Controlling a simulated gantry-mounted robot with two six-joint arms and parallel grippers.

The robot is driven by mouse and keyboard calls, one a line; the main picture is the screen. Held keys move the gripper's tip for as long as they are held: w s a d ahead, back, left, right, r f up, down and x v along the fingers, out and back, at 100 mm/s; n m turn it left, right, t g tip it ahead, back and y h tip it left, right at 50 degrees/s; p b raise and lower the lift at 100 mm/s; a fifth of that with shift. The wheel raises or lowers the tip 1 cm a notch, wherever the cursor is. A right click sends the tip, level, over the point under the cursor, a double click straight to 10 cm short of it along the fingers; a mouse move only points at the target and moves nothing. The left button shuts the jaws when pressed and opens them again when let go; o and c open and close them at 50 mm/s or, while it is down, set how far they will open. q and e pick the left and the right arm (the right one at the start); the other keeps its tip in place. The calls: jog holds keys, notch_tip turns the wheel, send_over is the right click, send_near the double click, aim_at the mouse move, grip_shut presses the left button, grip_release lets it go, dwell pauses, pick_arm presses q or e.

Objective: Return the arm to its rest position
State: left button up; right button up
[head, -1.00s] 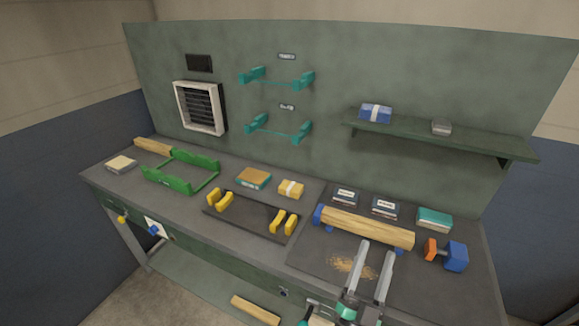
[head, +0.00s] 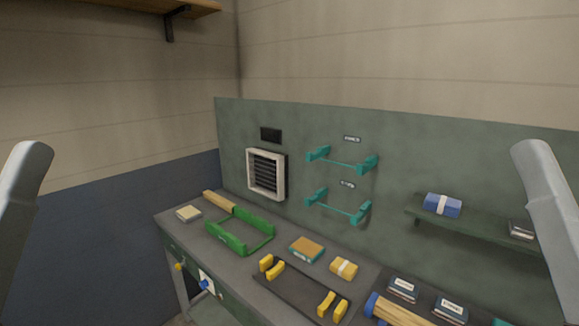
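Pale grey rounded parts of my arms rise at the left and right edges of the head view. Neither gripper's fingers can be made out, so I cannot tell whether either holds anything. The workbench (head: 205,262) runs from left to lower right below them, well apart from the visible arm parts.
On the bench are a green rack (head: 240,247), a wooden bar (head: 219,202), a dark tray with yellow holders (head: 326,304), and a wooden piece in a blue end holder (head: 395,312). Teal brackets (head: 340,207) and a shelf (head: 480,233) are on the back panel.

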notch_tip(320, 180, up, 29)
jog(key=p, duration=2.5)
jog(key=shift+y+p, duration=0.3)
jog(key=shift+p, duration=0.1)
jog(key=shift+w+f, duration=0.1)
jog(key=shift+f, duration=0.1)
